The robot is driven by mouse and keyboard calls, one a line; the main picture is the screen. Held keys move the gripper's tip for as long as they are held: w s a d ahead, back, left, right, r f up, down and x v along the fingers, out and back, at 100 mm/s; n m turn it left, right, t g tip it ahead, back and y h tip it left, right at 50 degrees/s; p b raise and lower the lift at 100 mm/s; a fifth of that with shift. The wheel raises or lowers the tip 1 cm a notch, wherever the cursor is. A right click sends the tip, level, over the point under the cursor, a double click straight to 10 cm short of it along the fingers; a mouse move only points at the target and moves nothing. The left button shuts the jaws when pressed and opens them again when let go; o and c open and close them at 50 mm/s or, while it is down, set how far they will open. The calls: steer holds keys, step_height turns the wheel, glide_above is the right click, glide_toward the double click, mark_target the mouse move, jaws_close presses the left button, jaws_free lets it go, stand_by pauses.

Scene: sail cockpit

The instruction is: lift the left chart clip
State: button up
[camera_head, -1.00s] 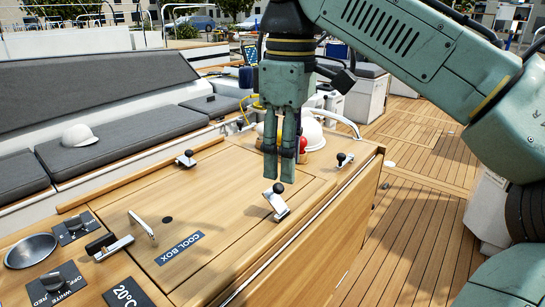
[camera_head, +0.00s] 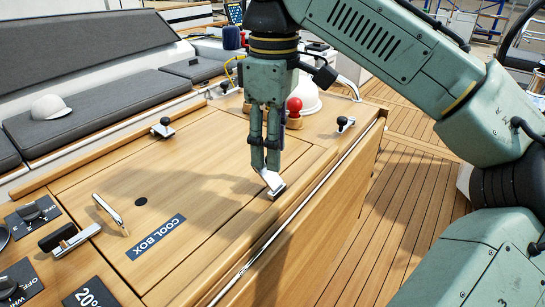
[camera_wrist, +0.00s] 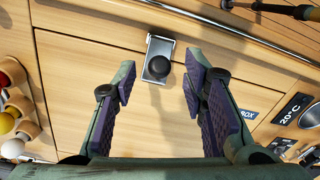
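Several silver clips with black knobs are fixed to the wooden counter. One clip (camera_head: 274,185) is right under my gripper (camera_head: 265,168), by the cool box lid's right edge; its knob is hidden behind the fingers. In the wrist view this clip (camera_wrist: 151,68) lies just beyond the gap between my fingertips, its black knob roughly centred. My gripper is open and empty there (camera_wrist: 162,84), with a finger on each side. Another clip (camera_head: 162,128) stands at the far left, and a third clip (camera_head: 345,124) at the far right. I cannot tell which clip the task calls left.
A black-handled lever (camera_head: 70,239) and switch panels (camera_head: 33,213) are at the near left. A red-topped knob (camera_head: 295,111) and a white dome (camera_head: 307,98) stand behind my gripper.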

steer(key=shift+f, duration=0.95)
jaws_close()
